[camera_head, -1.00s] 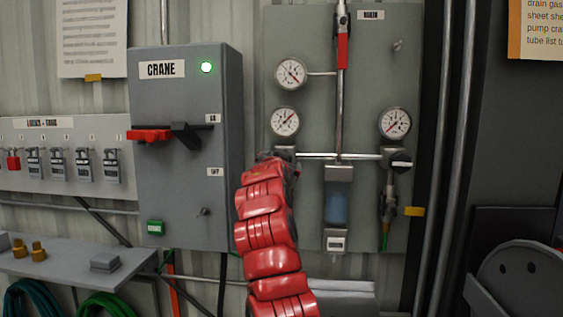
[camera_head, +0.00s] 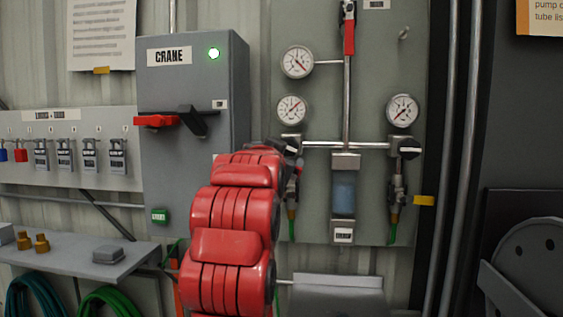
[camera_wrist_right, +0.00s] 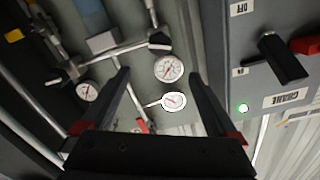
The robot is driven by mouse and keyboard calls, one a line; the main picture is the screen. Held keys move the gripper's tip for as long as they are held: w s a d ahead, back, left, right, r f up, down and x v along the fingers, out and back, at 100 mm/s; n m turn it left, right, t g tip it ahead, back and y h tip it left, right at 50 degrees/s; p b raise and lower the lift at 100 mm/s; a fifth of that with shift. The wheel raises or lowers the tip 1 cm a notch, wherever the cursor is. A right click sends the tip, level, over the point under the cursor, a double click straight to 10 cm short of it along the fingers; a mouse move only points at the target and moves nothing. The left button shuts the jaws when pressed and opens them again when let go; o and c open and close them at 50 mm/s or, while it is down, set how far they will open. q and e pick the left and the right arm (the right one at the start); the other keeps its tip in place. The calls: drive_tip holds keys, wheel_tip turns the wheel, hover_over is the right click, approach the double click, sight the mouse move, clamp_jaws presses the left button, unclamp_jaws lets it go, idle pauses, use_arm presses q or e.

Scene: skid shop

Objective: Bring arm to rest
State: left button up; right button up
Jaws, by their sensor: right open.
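My red right arm (camera_head: 232,225) rises from the bottom middle of the head view, in front of the wall equipment. Its far end is a dark part near the lower left gauge, and its gripper fingers are hidden there. In the wrist view my right gripper (camera_wrist_right: 160,78) is open and empty. Its two dark fingers stand wide apart, with gauges and pipes of the panel behind the gap. No contact with the panel shows. My left arm is not in view.
The grey CRANE box (camera_head: 194,130) has a lit green lamp, a red piece and a black handle. Beside it is a panel (camera_head: 375,80) with gauges, pipes and valves. Padlocks (camera_head: 64,153) hang at left above a shelf (camera_head: 75,262). A dark round-edged object (camera_head: 530,265) stands at lower right.

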drive_tip(key=shift+s, duration=0.5)
